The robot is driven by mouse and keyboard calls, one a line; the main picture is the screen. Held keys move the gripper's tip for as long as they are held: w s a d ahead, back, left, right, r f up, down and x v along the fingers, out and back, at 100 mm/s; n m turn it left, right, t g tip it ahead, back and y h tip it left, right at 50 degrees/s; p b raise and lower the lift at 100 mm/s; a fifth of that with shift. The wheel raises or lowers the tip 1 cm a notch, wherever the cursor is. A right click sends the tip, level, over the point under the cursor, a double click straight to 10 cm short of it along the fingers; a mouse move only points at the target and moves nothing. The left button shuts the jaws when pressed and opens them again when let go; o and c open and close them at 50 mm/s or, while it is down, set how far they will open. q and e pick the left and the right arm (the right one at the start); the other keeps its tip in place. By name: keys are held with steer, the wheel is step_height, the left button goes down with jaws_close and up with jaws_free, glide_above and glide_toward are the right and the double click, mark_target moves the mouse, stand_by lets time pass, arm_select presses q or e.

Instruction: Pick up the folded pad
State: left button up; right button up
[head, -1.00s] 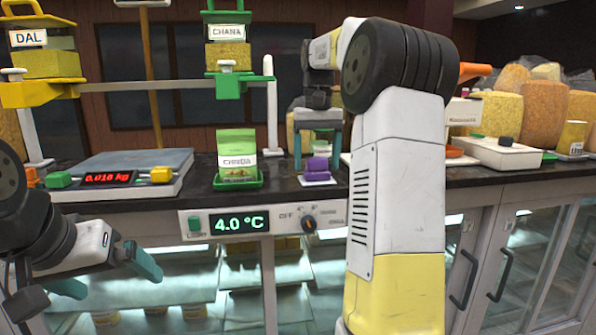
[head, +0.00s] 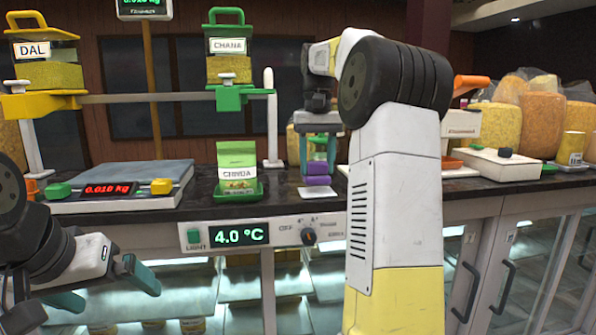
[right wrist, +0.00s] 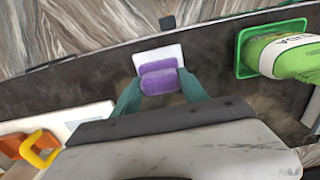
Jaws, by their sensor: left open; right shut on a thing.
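The folded pad (head: 318,180) is purple and sits over a white square mat (head: 316,193) on the dark counter; it seems slightly raised off the mat. My right gripper (head: 318,165) points down with its teal fingers on both sides of the pad, shut on it. In the right wrist view the pad (right wrist: 160,78) shows between the fingertips, with the white mat partly visible behind it. My left gripper (head: 108,285) is open and empty, low at the left in front of the counter.
A scale (head: 130,178) is further left. A white device (head: 490,163) is at the right. A temperature panel (head: 262,234) runs along the counter front.

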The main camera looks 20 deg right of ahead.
steer(key=shift+s+a+r, duration=0.15)
steer(key=shift+s+r, duration=0.1)
steer(key=shift+r, duration=0.55)
steer(key=s+a, duration=0.3)
steer(key=s, duration=0.4)
steer(key=s+a+r, duration=0.1)
steer(key=s+a, duration=0.2)
steer(key=s, duration=0.4)
steer(key=shift+a+r, duration=0.15)
steer(key=shift+a, duration=0.2)
steer(key=o, duration=0.6)
steer(key=c, duration=0.4)
steer(key=shift+c, duration=0.2)
